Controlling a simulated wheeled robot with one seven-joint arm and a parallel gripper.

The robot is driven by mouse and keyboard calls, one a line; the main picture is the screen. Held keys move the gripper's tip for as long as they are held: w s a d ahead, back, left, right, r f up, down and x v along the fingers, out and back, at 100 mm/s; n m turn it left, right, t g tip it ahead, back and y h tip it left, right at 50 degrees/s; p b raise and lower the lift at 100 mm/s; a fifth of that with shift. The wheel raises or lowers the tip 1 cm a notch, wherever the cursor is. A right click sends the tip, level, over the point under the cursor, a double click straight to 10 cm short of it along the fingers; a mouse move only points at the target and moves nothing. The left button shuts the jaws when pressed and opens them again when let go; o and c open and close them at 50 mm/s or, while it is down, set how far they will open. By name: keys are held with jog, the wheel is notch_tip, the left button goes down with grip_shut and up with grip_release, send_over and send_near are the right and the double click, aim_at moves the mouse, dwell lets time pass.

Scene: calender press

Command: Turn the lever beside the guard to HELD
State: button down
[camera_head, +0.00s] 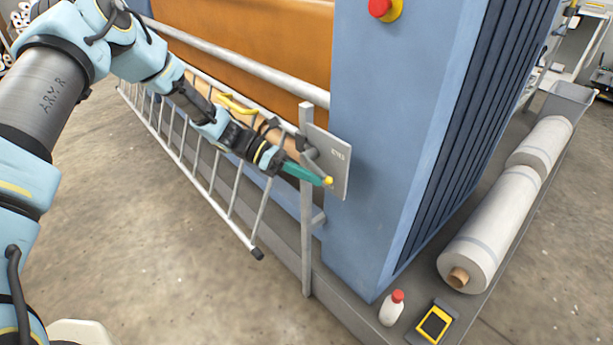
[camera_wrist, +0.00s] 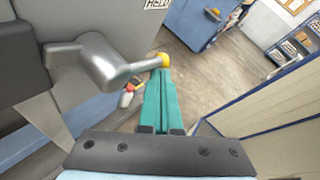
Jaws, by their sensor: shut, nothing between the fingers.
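The lever (camera_head: 318,168) has a grey hub and a yellow knob, and sits on a grey plate (camera_head: 341,184) at the guard's right end. In the head view it slants down to the right. In the wrist view the lever (camera_wrist: 95,62) reaches right from its hub to the yellow knob. The label HELD (camera_wrist: 158,4) is partly cut off at the top there. The barred guard (camera_head: 190,150) hangs tilted before the press. My gripper (camera_head: 321,180) has teal fingers shut and empty, tips at the knob; I cannot tell whether they touch. The fingers also show in the wrist view (camera_wrist: 161,82).
A grey post (camera_head: 306,235) stands beside the plate. The blue press housing (camera_head: 385,130) is close on the right, with a red stop button (camera_head: 379,8). Floor at lower left is open.

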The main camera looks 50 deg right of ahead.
jog(key=shift+s+r+n+g+h+b, duration=0.15)
jog(key=shift+r+n+g+b, duration=0.2)
jog(key=shift+g+b, duration=0.25)
jog(key=shift+s+r+n+g+h+b, duration=0.15)
jog(key=shift+r+n+g+b, duration=0.25)
jog(key=shift+g, duration=0.4)
jog(key=shift+w, duration=0.1)
